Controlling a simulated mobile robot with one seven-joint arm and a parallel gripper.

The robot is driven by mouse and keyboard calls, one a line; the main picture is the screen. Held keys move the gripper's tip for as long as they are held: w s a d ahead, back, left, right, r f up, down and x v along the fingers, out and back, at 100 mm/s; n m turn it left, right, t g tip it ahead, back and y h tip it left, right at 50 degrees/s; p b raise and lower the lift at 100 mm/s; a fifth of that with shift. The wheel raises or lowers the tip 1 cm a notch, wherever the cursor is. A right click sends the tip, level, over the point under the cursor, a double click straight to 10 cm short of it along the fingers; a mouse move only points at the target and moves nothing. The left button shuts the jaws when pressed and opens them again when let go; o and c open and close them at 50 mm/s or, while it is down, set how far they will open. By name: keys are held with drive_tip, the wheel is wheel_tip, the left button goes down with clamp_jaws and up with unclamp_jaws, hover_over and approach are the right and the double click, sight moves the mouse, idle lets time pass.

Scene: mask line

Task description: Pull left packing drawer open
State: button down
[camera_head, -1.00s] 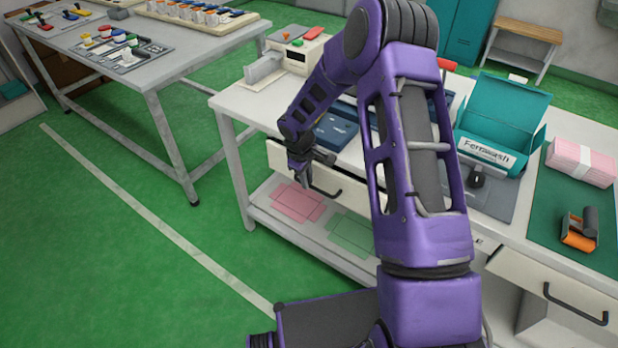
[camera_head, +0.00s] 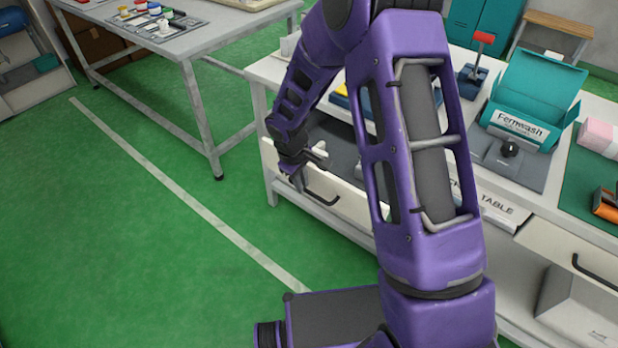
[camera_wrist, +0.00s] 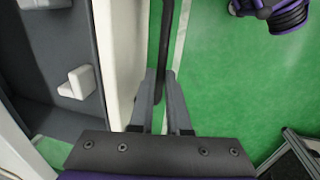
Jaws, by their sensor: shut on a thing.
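The left packing drawer's white front (camera_head: 345,203) stands out from the packing table, and its dark grey interior shows behind it. My gripper (camera_head: 300,183) is at the drawer front, its fingers shut on the dark bar handle (camera_head: 321,199). In the wrist view, the handle (camera_wrist: 167,40) runs between my gripper's two fingers (camera_wrist: 163,88). The open drawer's grey inside (camera_wrist: 50,75) is at the left there, with a small white block-like piece in it. My arm hides part of the drawer and table in the head view.
The right drawer (camera_head: 555,250) has a similar dark handle. A teal Fernwash box (camera_head: 530,105) and a red-handled tool (camera_head: 480,60) are on the packing table. Another table (camera_head: 190,40) stands at the back left. The green floor (camera_head: 130,240) left of the drawer is clear.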

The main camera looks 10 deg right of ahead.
drive_tip(key=shift+s+a, duration=0.55)
drive_tip(key=c, duration=0.9)
unclamp_jaws()
drive_tip(key=r+p, duration=0.1)
drive_tip(key=r, duration=0.4)
drive_tip(key=s+a+r+p, duration=0.1)
drive_tip(key=r, duration=0.5)
drive_tip(key=s+a+r+p, duration=0.1)
drive_tip(key=r, duration=0.5)
drive_tip(key=shift+s+a+r, duration=0.1)
drive_tip(key=shift+s+a, duration=0.05)
